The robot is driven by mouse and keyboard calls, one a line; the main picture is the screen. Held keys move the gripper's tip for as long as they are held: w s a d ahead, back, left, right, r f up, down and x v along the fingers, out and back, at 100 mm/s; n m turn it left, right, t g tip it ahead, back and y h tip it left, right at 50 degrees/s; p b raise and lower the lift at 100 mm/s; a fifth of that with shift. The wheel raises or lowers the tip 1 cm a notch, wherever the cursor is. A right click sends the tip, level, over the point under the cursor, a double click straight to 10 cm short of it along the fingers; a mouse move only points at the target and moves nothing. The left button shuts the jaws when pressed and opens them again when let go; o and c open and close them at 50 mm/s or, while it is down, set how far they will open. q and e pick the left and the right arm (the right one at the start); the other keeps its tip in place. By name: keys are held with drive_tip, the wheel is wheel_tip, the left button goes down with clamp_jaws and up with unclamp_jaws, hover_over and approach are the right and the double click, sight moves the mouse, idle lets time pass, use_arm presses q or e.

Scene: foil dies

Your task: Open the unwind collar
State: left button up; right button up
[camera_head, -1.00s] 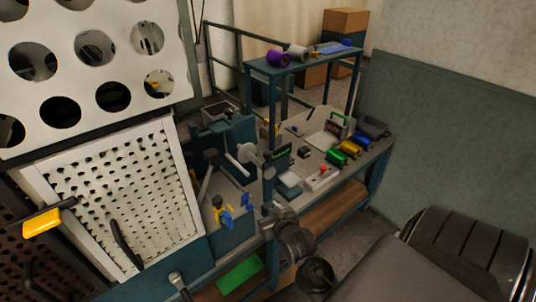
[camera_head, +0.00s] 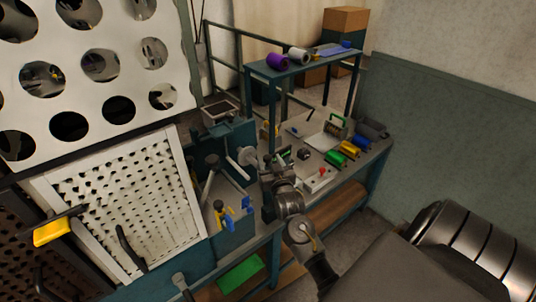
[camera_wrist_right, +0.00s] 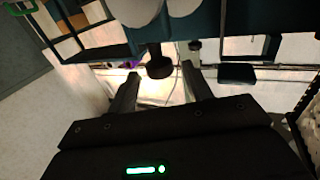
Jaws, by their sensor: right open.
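My right arm reaches over the bench in the head view, and its gripper (camera_head: 272,168) is beside the teal machine frame (camera_head: 232,135). A pale grey disc (camera_head: 247,155) on the machine is just left of the gripper; I cannot tell for sure whether it is the unwind collar. A dark knob (camera_head: 212,160) on a grey arm stands further left. In the right wrist view my gripper (camera_wrist_right: 160,82) is open, with a dark round knob (camera_wrist_right: 158,64) showing between and beyond its fingers. I see no contact. My left gripper is not in view.
A perforated white panel (camera_head: 125,205) stands at left. The bench holds yellow (camera_head: 349,150) and blue (camera_head: 360,142) rolls, a white box with a red button (camera_head: 321,175) and a green-handled item. A shelf (camera_head: 285,70) rises behind. A green mat (camera_head: 240,273) lies below.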

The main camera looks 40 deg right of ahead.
drive_tip(key=shift+x, duration=1.35)
drive_tip(key=shift+c, duration=0.3)
clamp_jaws()
